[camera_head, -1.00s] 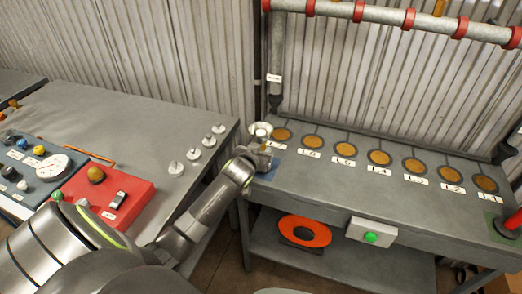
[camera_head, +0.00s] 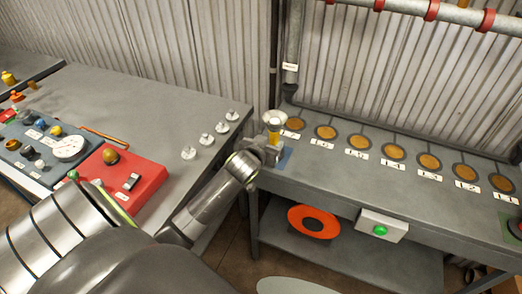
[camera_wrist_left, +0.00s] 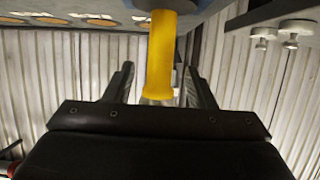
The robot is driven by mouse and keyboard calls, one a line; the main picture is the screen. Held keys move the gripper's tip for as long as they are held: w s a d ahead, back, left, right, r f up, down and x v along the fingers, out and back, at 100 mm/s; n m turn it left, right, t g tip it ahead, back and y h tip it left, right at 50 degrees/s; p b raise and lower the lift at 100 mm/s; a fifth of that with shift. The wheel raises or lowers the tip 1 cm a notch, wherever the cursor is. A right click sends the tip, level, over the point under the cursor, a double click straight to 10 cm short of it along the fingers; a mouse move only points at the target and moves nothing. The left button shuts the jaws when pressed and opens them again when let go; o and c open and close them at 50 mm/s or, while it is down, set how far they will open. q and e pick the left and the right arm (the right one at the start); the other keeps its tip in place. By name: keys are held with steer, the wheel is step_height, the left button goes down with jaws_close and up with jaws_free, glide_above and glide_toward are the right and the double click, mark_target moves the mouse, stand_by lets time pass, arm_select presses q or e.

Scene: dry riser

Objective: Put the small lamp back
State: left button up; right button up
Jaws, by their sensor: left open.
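The small lamp (camera_head: 273,134), with a yellow body and a pale flared top, stands upright at the left end of the right-hand bench, by a blue square (camera_head: 284,158). In the left wrist view its yellow body (camera_wrist_left: 160,55) shows between the two dark fingers. My left gripper (camera_head: 268,150) is at the lamp, low beside its body. Its jaws are open, with a gap on each side of the yellow body in the wrist view (camera_wrist_left: 161,84). The lamp's foot is hidden in the head view. My right gripper is not in view.
A row of round amber discs (camera_head: 359,142) with number labels runs along the bench behind. An orange ring (camera_head: 297,221) lies on the shelf below. The left table holds a red box (camera_head: 120,182) and several pale knobs (camera_head: 207,139). A pipe crosses above the bench.

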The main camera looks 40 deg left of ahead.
arm_select(q)
steer(key=v, duration=0.7)
steer(key=s+a+f+g, duration=0.15)
steer(key=s+f, duration=0.35)
steer(key=f, duration=0.7)
steer(key=s+f+m+g, duration=0.1)
steer(key=s+f+g, duration=0.25)
steer(key=f, duration=0.75)
steer(key=s+f+g, duration=0.2)
steer(key=s+f, duration=0.3)
steer(key=f, duration=0.7)
steer(key=s+d+f+g, duration=0.1)
steer(key=s+d+f, duration=0.1)
steer(key=s+f, duration=0.3)
steer(key=s+d+f+g+h, duration=0.1)
steer(key=s+f, duration=0.4)
steer(key=s, duration=0.9)
steer(key=s+d+f+m+g+h, duration=0.1)
steer(key=s+d+f+g, duration=0.1)
steer(key=s+f, duration=0.4)
steer(key=s+d, duration=0.1)
steer(key=s, duration=0.3)
steer(key=shift+s+d+g, duration=0.25)
steer(key=shift+d+g, duration=0.05)
steer(key=shift+g, duration=0.1)
